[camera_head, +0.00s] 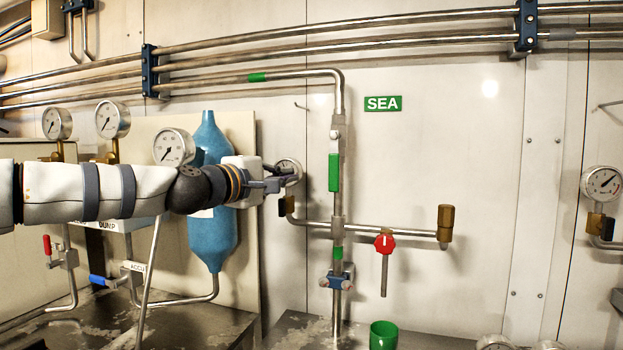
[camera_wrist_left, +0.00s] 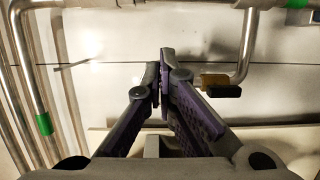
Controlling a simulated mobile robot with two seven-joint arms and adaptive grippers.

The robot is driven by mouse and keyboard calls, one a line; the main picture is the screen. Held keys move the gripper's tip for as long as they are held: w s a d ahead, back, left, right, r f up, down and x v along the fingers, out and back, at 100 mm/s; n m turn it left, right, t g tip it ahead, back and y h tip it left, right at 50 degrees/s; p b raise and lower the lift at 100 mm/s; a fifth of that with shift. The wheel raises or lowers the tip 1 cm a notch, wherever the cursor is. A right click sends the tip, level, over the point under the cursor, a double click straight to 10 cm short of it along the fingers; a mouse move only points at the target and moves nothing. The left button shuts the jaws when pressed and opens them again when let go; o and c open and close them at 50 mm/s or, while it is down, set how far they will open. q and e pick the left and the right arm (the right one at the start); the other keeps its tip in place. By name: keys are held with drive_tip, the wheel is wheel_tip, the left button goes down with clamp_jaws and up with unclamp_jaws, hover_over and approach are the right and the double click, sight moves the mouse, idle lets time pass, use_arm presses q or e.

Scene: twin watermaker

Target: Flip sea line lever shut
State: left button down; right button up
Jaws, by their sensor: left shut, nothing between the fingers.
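The green SEA sign (camera_head: 382,103) is on the wall, right of a vertical steel pipe. A long green handle (camera_head: 334,172) lies upright along that pipe, in line with it; it looks like the sea line lever. My left gripper (camera_head: 287,181) is to the left of the green handle and apart from it, in front of a small gauge. In the left wrist view its fingers (camera_wrist_left: 159,62) are shut with nothing between them. Steel pipes with green bands (camera_wrist_left: 43,124) run at the left there; I cannot make out the lever in that view. My right gripper is not in view.
A red knob (camera_head: 384,243) sits on the horizontal branch pipe, with a brass fitting (camera_head: 445,222) at its end. A blue clamp-like fitting (camera_head: 338,281) is lower on the vertical pipe. A green cup (camera_head: 383,335) stands below. A blue cylinder (camera_head: 211,240) stands behind my left arm.

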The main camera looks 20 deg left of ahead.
sight(334, 162)
use_arm(q)
drive_tip(key=w+d, duration=0.2)
drive_tip(key=d, duration=0.1)
drive_tip(key=w+d, duration=0.1)
drive_tip(key=d, duration=0.1)
drive_tip(key=shift+f, duration=0.15)
